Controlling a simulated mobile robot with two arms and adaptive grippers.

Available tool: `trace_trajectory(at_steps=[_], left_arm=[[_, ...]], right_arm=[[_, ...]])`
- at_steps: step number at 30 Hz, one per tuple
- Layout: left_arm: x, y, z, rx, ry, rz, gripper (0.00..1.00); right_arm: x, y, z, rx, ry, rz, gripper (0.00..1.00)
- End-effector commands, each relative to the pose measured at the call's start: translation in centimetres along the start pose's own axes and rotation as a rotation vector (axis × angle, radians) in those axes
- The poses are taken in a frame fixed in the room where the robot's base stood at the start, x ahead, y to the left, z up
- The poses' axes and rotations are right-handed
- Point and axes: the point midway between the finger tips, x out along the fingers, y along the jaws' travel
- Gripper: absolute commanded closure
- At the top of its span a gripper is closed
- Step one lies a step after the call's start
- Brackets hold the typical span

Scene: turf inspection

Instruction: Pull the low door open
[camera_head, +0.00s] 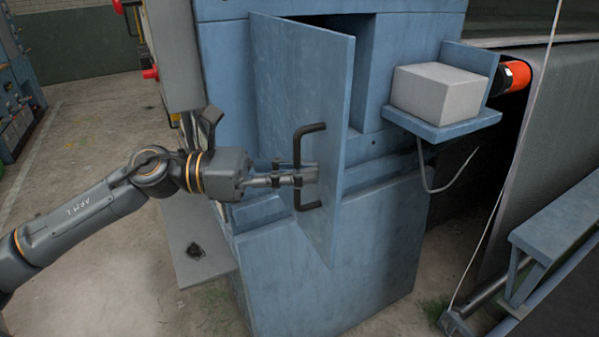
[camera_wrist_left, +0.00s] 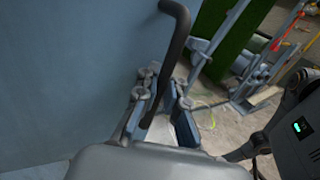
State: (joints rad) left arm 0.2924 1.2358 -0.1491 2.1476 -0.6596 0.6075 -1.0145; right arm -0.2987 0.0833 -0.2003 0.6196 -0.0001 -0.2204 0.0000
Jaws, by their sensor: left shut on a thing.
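The low door (camera_head: 297,95) is a blue panel standing ajar on the blue machine, with a dark gap behind its upper edge. A black bar handle (camera_head: 299,148) is fixed upright on its face. My left gripper (camera_head: 308,176) is shut on the handle near its lower part. In the left wrist view the handle (camera_wrist_left: 178,45) runs down between the fingers of the gripper (camera_wrist_left: 162,105), and the blue door face (camera_wrist_left: 70,70) fills the left side. My right gripper is in neither view.
A pale box (camera_head: 440,93) sits on a blue shelf (camera_head: 445,127) right of the door. A grey cabinet with red knobs (camera_head: 172,50) stands left of it. A grey plate (camera_head: 197,245) lies low at the left. Open concrete floor (camera_head: 100,130) spreads to the left.

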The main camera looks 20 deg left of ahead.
Motion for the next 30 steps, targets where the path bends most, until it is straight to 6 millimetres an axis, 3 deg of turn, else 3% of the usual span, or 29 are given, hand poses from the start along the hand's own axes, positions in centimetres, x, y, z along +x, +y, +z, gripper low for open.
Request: trace_trajectory(at_steps=[2,3,4,17,30], left_arm=[[-0.1,0.3,0.5,0.004,-0.008,0.011,1.00],[-0.1,0.3,0.5,0.004,-0.008,0.011,0.87],[-0.1,0.3,0.5,0.004,-0.008,0.011,0.81],[-0.4,0.1,0.1,-0.002,-0.002,0.004,0.81],[-4.4,0.1,-0.1,-0.004,-0.003,0.005,0.81]], right_arm=[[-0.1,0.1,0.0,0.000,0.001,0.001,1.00],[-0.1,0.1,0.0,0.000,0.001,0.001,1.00],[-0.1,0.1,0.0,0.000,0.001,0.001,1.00],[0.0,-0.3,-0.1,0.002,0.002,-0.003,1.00],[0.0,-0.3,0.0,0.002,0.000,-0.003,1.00]])
